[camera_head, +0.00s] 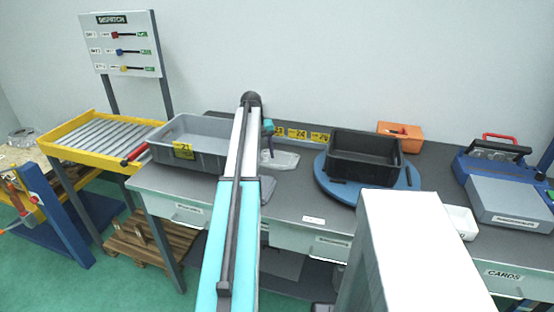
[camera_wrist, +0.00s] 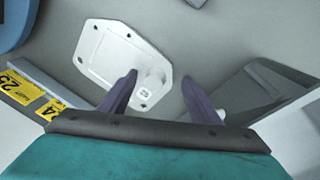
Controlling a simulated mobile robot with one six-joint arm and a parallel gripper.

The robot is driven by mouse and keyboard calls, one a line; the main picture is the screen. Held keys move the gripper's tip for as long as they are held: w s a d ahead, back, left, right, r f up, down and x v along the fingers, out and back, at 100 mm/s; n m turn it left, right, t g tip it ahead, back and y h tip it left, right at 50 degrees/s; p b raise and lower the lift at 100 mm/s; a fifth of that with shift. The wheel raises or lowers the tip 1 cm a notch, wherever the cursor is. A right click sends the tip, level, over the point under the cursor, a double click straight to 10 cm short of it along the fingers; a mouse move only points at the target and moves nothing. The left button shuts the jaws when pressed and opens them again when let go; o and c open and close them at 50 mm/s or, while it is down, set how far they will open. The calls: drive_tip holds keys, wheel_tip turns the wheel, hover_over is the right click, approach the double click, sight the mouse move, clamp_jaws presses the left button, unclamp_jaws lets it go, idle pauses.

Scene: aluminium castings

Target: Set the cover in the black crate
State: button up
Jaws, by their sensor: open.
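The cover (camera_wrist: 105,55) is a pale grey plate with corner holes, a raised round boss and a small label. It lies on the dark bench top, and in the head view its pale shape (camera_head: 283,161) shows just right of my arm. My gripper (camera_wrist: 159,77) is open, its two purple fingers on either side of the boss; whether they touch it I cannot tell. In the head view the fingers are not clearly visible. The black crate (camera_head: 362,171) stands on a blue round turntable (camera_head: 328,186), right of the cover, and looks empty.
A grey bin (camera_head: 205,152) marked 21 stands left of my arm. Yellow number tags (camera_head: 297,134) line the bench back. An orange bin (camera_head: 412,138) is behind the crate; a small white tray (camera_head: 462,222) and a blue machine (camera_head: 505,180) are to its right.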

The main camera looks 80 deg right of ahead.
drive_tip(key=shift+f, duration=0.3)
drive_tip(key=shift+c, duration=0.4)
clamp_jaws()
drive_tip(key=shift+r, duration=0.2)
wheel_tip(320, 180, up, 10)
drive_tip(key=b, duration=0.1)
drive_tip(key=shift+b, duration=0.35)
drive_tip(key=shift+f, duration=0.15)
idle(0.5)
